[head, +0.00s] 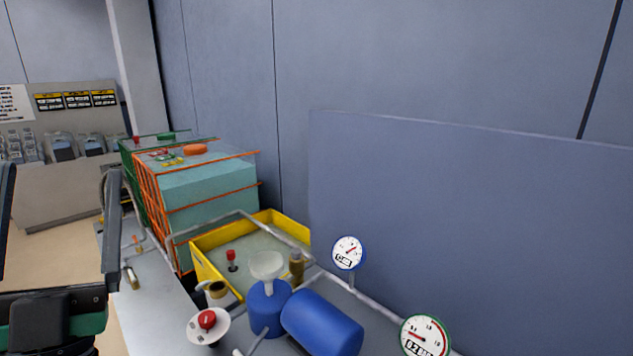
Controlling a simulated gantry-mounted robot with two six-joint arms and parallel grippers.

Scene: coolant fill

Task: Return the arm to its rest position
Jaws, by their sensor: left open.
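My left gripper (60,178) is at the left edge of the head view. Its two dark fingers point up in the picture and stand wide apart, with nothing between them. Its dark and green body (50,322) is cut off by the lower left corner. The grey bench (150,310) is just to the right of it, and the gripper does not appear to hold or touch anything there. My right gripper is not in view.
On the bench stand a yellow tray (207,268), a blue container with a white funnel (267,266), a blue cylinder (322,322), a red knob (207,319) and two gauges (348,252). Caged tanks (210,185) stand behind. A blue-grey panel (470,230) is right.

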